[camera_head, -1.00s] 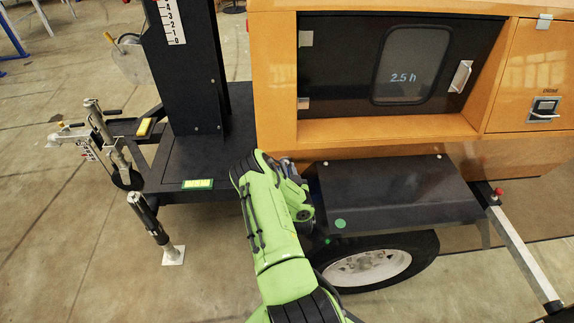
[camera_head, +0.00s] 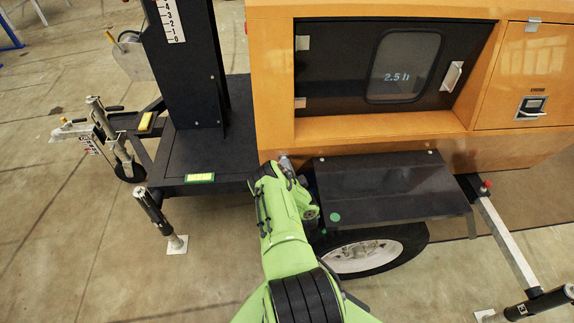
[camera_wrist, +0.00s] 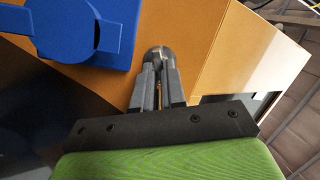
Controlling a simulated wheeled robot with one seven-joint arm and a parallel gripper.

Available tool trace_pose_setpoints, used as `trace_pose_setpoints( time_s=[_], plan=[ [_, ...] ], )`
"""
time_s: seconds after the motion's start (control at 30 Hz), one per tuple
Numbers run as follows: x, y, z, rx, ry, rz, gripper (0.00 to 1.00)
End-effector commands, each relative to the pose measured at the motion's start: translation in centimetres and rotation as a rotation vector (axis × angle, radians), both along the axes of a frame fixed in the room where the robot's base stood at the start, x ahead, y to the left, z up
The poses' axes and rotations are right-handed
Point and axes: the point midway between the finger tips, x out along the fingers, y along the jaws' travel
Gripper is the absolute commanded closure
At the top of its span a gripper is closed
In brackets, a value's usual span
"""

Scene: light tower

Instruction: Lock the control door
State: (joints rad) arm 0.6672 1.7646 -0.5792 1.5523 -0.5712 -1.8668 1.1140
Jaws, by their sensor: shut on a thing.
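The dark door (camera_head: 350,72) with a rounded window reading "2.5 h" sits in an orange recess and looks closed. A light handle (camera_head: 452,76) is on its right side. An orange door (camera_head: 520,70) with a dark latch (camera_head: 531,107) lies further right and also looks closed. My gripper (camera_head: 285,163) is low at the left front of the orange housing, below and left of the dark door. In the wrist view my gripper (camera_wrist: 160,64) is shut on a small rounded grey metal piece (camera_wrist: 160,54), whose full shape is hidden. The fingers point towards an orange surface (camera_wrist: 185,30).
A blue part (camera_wrist: 85,28) fills the wrist view's upper left; I cannot tell what it is. A dark fender (camera_head: 390,185) over a wheel (camera_head: 365,256) lies right of my arm. A mast (camera_head: 187,70) stands left. An outrigger bar (camera_head: 508,240) reaches out at right.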

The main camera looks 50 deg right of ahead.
Motion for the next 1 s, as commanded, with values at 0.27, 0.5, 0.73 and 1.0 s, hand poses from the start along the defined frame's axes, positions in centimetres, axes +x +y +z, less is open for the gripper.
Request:
trace_pose_setpoints(
  time_s=[0.27,0.5,0.73,1.0],
  plan=[
    [0.24,-0.18,0.43,0.021,-0.044,0.013,1.00],
    [0.29,-0.21,0.49,0.022,-0.048,0.015,1.00],
    [0.31,-0.23,0.56,0.021,-0.048,0.015,0.76],
    [0.26,-0.21,0.42,0.022,-0.044,0.014,0.64]
  ],
)
